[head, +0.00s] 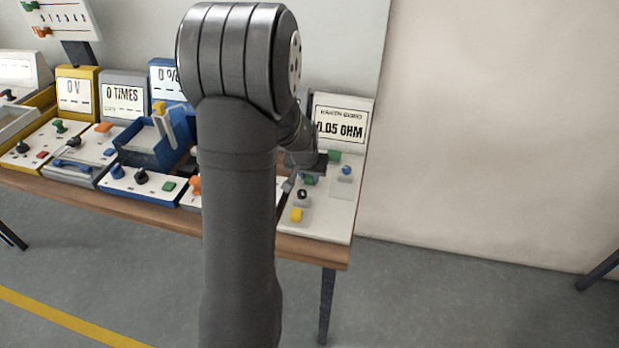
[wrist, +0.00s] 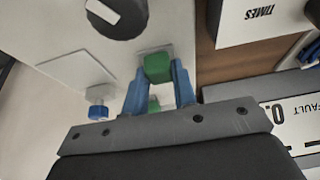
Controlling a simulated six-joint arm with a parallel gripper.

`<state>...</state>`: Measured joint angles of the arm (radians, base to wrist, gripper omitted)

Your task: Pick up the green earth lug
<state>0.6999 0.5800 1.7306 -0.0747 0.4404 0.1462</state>
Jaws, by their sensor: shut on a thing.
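The green earth lug (wrist: 157,67) is a small green block between the tips of my gripper's blue fingers in the wrist view. My gripper (wrist: 159,72) is shut on it, with one finger on each side. The lug sits over a small grey patch on the white panel; whether it touches the panel I cannot tell. In the head view the lug (head: 309,181) shows as a green bit just below my dark gripper (head: 311,174). A second green block (wrist: 154,105) shows between the fingers, farther back; it also appears in the head view (head: 334,156).
The white panel (head: 340,205) also carries a blue knob (head: 346,170), a black dial (head: 302,194) and a yellow block (head: 296,215). A display reading 0.05 OHM (head: 340,124) stands behind. A blue tray (head: 150,142) and other panels lie left. My arm hides part of the bench.

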